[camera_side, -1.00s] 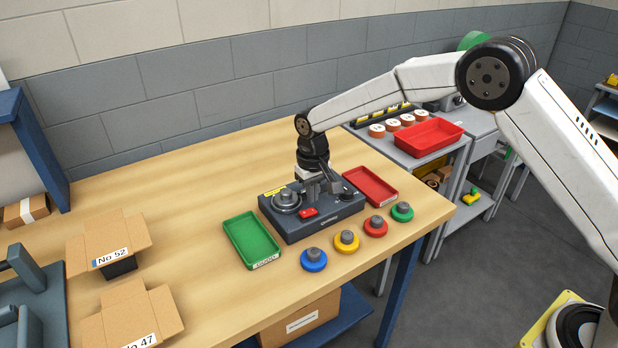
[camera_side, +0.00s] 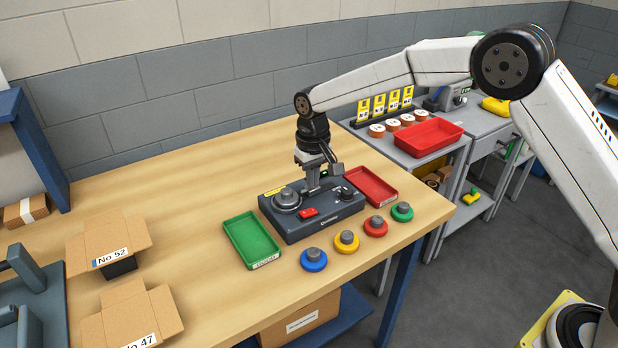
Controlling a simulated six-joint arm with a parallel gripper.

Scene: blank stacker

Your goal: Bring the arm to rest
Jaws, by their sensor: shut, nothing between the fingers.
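My gripper (camera_side: 325,181) hangs from my wrist above the dark grey stacker device (camera_side: 325,222) on the wooden table. Its fingers point down and are shut with nothing between them. The device carries a round metal piece on its left, a red button (camera_side: 308,212) at the front and a small knob at the right. My arm reaches in from the right of the picture. The gripper partly hides the back of the device.
A green tray (camera_side: 236,227) stands left of the device and a red tray (camera_side: 389,199) right of it. Blue (camera_side: 314,264), yellow (camera_side: 346,243), red (camera_side: 375,229) and green (camera_side: 402,214) knobbed discs line the front. Open cardboard boxes (camera_side: 135,234) stand at left. The table behind the device is clear.

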